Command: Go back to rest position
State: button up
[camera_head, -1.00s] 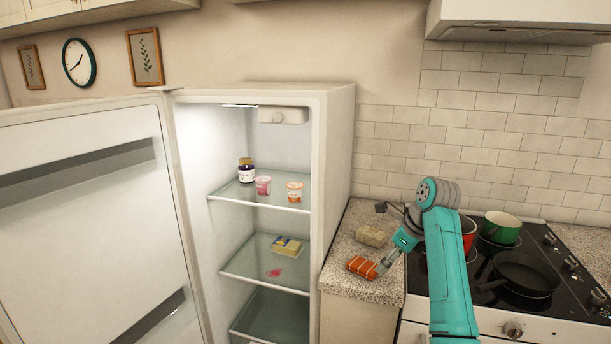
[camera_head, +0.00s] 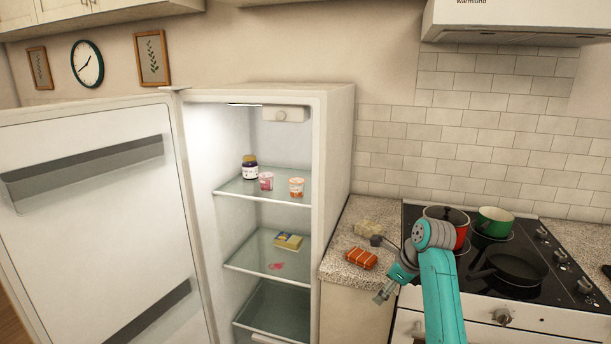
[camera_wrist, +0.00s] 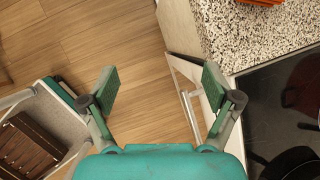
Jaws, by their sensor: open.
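My gripper (camera_head: 382,296) is open and empty in front of the counter's front edge. It also shows in the wrist view (camera_wrist: 158,88), with its two fingers wide apart above the wooden floor. An orange-red packet with pale stripes (camera_head: 361,259) lies on the speckled counter, apart from the gripper and to its upper left in the head view. A corner of the packet shows at the top of the wrist view (camera_wrist: 260,2). My teal arm stands in front of the stove and hides part of it.
The fridge door (camera_head: 95,220) stands wide open at left. Jars and cups stand on the upper fridge shelf (camera_head: 230,190). A pale packet (camera_head: 367,229) lies at the counter's back. The stove (camera_head: 540,265) holds a red pot (camera_head: 459,236), a green pot (camera_head: 494,222) and a dark pan (camera_head: 516,266).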

jog(key=s+a+f+n+t, duration=0.1)
jog(key=s+f+n, duration=0.1)
jog(key=s+f, duration=0.35)
jog(key=s+f+n+t, duration=0.1)
jog(key=s+f, duration=0.1)
jog(key=f, duration=0.7)
jog(key=s+a+f+n+t, duration=0.1)
jog(key=s+f+n, duration=0.15)
jog(key=f, duration=0.45)
jog(key=s+f+n+t+h, duration=0.15)
jog(key=s+f, duration=0.25)
jog(key=s, duration=0.5)
jog(key=s+f+n+t+h, duration=0.1)
jog(key=s+f+n, duration=0.3)
jog(key=s, duration=0.5)
jog(key=s+r+n+t, duration=0.35)
jog(key=s+n, duration=0.25)
jog(key=s, duration=1.5)
jog(key=s+r+n+t, duration=0.2)
jog(key=s+r+n, duration=0.5)
jog(key=s+r, duration=0.7)
notch_tip(320, 180, up, 4)
jog(key=shift+a+f+n+h, duration=0.25)
jog(key=shift+a+n+h, duration=0.1)
jog(key=shift+a+n, duration=0.05)
